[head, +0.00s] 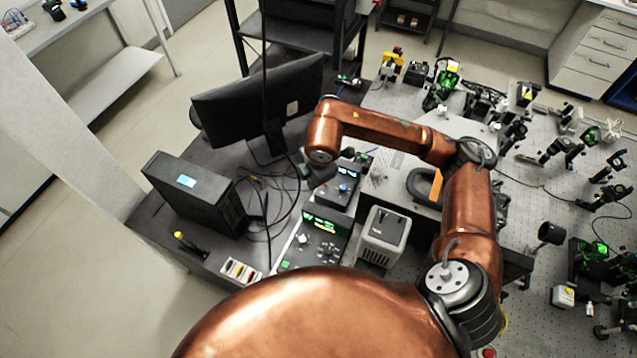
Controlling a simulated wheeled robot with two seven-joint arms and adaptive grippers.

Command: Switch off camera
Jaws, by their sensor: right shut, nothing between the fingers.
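My right gripper (309,178) is dark and small, at the end of my copper arm, which reaches in from the right. It is shut and empty, over the bench beside the dark instrument boxes. One box with a blue knob and a small lit display (345,183) is just right of it. A larger box with a green display and several knobs (326,232) is below it. I cannot tell which device is the camera, nor make out its switch. My left gripper is not in view.
A black monitor (235,105) stands behind the gripper, with loose cables beside it. A black computer case (190,190) is at left and a grey box (383,236) at right. Many optical mounts crowd the perforated table (530,220) on the right.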

